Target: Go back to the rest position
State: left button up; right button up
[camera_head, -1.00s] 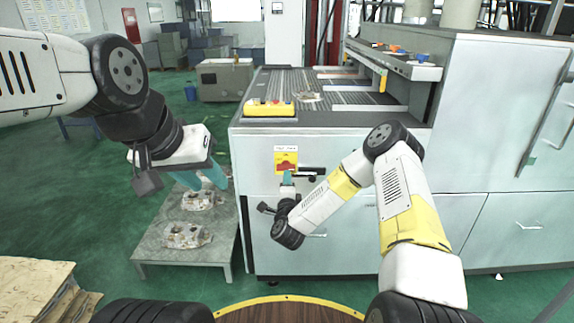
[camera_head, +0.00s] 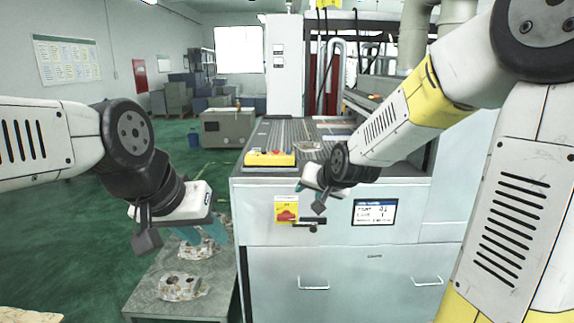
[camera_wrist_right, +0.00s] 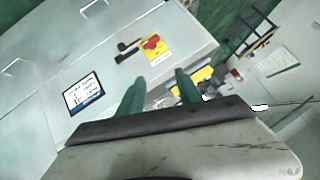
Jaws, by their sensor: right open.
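My left gripper (camera_head: 203,234) hangs at the left above the low grey table, with its teal fingers apart and nothing visible between them. My right gripper (camera_head: 310,188) is raised in front of the machine's upper front edge, small and partly hidden by its wrist. The right wrist view shows its two teal fingers (camera_wrist_right: 159,85) spread apart and empty. One aluminium casting (camera_head: 182,287) lies on the low table, with another (camera_head: 197,251) behind it, partly covered by the left gripper. A further casting (camera_head: 308,148) lies on the machine's slatted bed.
The grey machine (camera_head: 330,266) fills the middle and right. Its front carries a red-and-yellow switch (camera_head: 286,210) and a screen (camera_head: 374,212). A yellow control box (camera_head: 269,158) sits on its top edge. The low table (camera_head: 150,297) stands at its left. Green floor lies open at left.

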jog(key=s+d+r+n+g, duration=0.1)
jog(key=s+d, duration=0.1)
jog(key=s, duration=0.6)
jog(key=s+d+r+g, duration=0.1)
jog(key=s+d, duration=0.2)
jog(key=s, duration=0.5)
jog(key=s+d+r+n+g+h, duration=0.1)
jog(key=s+d+r, duration=0.1)
jog(key=s, duration=0.7)
jog(key=shift+d+n+g, duration=0.3)
jog(key=shift+d+g, duration=0.1)
jog(key=shift+d, duration=0.1)
